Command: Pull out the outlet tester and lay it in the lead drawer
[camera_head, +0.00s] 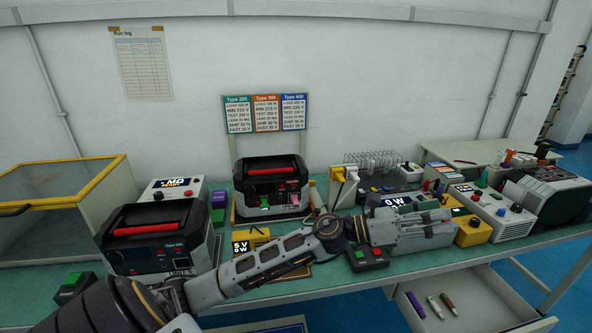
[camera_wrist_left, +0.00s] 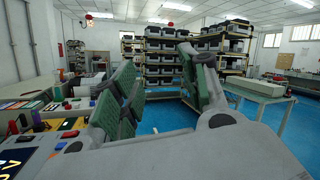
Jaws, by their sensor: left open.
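The lead drawer (camera_head: 484,304) is pulled open under the bench at the lower right of the head view. A purple, a green-and-white and a brown piece lie in it. I cannot tell for sure which thing is the outlet tester. Small green and pink pieces sit on the front of the middle black power unit (camera_head: 272,172). My left gripper (camera_head: 450,228) reaches across the bench to the right, over the meters and before the yellow box. In the left wrist view its green-padded fingers (camera_wrist_left: 160,95) are spread with nothing between them. My right gripper is out of view.
Another power unit (camera_head: 157,238) stands at the left beside a yellow-framed case (camera_head: 60,195). A yellow socket block (camera_head: 343,187) with plugs stands right of the middle unit. A grey supply (camera_head: 492,212) and a dark green unit (camera_head: 550,193) crowd the right.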

